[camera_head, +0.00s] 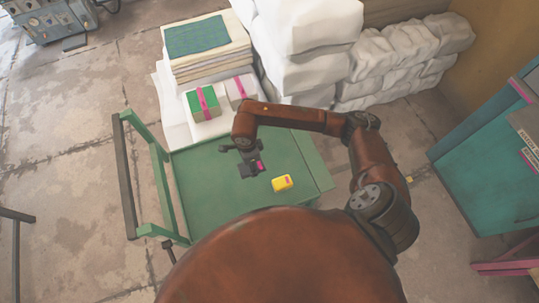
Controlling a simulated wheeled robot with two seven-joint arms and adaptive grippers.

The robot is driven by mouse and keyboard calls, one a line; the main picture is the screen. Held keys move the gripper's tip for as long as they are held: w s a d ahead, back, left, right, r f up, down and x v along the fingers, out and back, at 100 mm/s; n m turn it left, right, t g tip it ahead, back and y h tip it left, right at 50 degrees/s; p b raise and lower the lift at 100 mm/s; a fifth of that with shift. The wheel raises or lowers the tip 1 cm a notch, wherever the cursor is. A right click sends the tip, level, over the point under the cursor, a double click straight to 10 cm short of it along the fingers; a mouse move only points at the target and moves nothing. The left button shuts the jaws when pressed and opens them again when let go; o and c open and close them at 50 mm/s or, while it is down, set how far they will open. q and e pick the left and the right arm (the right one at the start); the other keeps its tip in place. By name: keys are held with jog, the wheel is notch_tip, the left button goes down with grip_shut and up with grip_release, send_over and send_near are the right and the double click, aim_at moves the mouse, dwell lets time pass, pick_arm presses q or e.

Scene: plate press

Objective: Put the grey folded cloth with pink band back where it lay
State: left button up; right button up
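I cannot tell what the patch belongs to, or whether the fingers are open or shut. My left gripper is not in view.
A cloth stack with a teal top (197,36) and white sacks (310,50) stand behind. A teal cabinet (490,150) is at right. The cart's left half is clear.

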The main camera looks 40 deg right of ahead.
jog(key=w+d+f+b, duration=0.1)
jog(key=d+f, duration=0.2)
jog(key=d, duration=0.1)
jog(key=w+d+f+b, duration=0.1)
jog(key=w+d+f, duration=0.1)
jog(key=d+f, duration=0.1)
jog(key=w+d+f+b, duration=0.1)
jog(key=w+d+f, duration=0.1)
jog(key=d, duration=0.3)
jog(key=shift+w+f, duration=0.1)
jog(key=shift+f, duration=0.45)
jog(key=shift+d+f, duration=0.2)
notch_tip(320, 180, down, 4)
jog(key=shift+d+r+b, duration=0.15)
jog(key=shift+r+b, duration=0.1)
jog(key=shift+b, duration=0.5)
jog(key=shift+w, duration=0.15)
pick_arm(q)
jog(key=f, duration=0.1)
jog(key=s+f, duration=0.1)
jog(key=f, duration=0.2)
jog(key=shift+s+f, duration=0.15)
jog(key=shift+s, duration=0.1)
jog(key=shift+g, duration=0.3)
pick_arm(e)
jog(key=shift+f, duration=0.15)
